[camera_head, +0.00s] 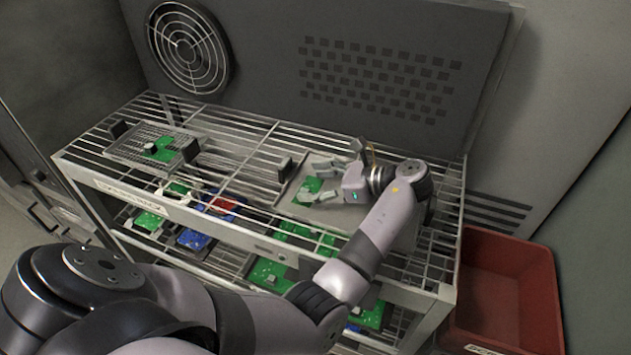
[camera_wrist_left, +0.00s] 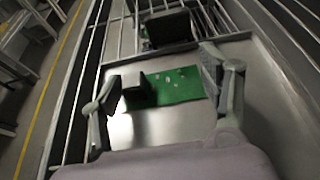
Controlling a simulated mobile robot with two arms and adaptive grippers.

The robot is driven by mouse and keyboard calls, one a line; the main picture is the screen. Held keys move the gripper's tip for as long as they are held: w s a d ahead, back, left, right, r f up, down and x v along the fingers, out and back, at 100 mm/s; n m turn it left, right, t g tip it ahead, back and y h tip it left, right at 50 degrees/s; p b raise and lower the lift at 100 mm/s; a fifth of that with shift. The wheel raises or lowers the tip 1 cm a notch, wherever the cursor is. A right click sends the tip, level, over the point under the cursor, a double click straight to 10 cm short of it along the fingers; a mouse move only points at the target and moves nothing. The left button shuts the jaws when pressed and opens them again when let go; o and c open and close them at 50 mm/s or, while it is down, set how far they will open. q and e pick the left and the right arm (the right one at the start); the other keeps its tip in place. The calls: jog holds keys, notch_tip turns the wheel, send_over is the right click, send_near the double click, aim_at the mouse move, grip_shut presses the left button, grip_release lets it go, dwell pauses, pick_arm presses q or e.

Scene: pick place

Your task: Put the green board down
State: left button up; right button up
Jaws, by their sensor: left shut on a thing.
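The green board (camera_head: 309,186) is a small flat circuit board at my left gripper (camera_head: 314,181), over a grey metal tray (camera_head: 334,217) on the right part of the rack's top. In the left wrist view the green board (camera_wrist_left: 182,86) lies between the two fingers of my left gripper (camera_wrist_left: 161,88), with a dark block on its left end. The fingers are shut on its ends. The metal tray (camera_wrist_left: 150,127) shows below it. I cannot tell whether the board touches the tray. My right gripper is not in view.
A wire tray (camera_head: 128,150) with another green board (camera_head: 159,149) sits at the rack's left. Lower shelves hold several green, blue and red boards. A dark panel (camera_head: 270,50) with a fan grille stands behind. A red bin (camera_head: 508,290) stands at the right.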

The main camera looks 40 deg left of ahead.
pick_arm(q)
jog(key=o, duration=1)
